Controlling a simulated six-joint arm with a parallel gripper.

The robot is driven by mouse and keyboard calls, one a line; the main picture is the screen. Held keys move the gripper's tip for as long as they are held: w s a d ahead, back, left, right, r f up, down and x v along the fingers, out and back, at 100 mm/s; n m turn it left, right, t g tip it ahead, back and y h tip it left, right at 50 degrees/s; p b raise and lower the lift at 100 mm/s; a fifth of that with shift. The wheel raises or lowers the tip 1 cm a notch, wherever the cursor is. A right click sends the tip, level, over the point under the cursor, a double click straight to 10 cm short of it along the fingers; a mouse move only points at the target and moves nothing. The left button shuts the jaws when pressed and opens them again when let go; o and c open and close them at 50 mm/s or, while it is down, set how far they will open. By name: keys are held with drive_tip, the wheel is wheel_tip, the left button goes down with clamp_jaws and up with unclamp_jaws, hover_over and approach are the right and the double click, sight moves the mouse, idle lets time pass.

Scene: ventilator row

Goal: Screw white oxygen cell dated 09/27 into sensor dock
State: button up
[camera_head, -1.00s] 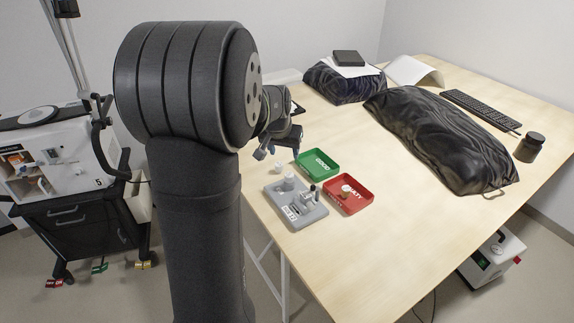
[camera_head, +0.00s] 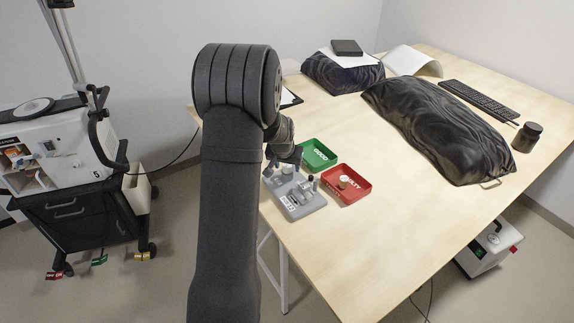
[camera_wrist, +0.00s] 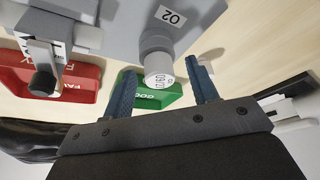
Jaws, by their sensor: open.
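A white cell (camera_wrist: 158,77) with a printed date on its end face, not clearly legible, stands at the grey sensor dock (camera_wrist: 115,25), beside the O2 label, in the wrist view. Whether it is threaded in cannot be told. My gripper (camera_wrist: 163,72) is open, with one blue-grey finger on each side of the cell and visible gaps. In the head view my gripper (camera_head: 285,158) is low over the back left of the dock (camera_head: 298,204), partly hiding it.
A green GOOD tray (camera_head: 318,153) and a red FAULTY tray (camera_head: 362,194) lie beside the dock. A black-covered bulk (camera_head: 440,130) lies further right. The table's right front is clear.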

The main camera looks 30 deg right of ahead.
clamp_jaws()
drive_tip(key=shift+m+g+h, duration=0.3)
drive_tip(key=shift+m+h, duration=0.1)
drive_tip(key=shift+m, duration=1)
drive_tip(key=shift+w+m+g, duration=0.1)
drive_tip(key=shift+m+g, duration=0.5)
drive_tip(key=shift+m, duration=0.7)
unclamp_jaws()
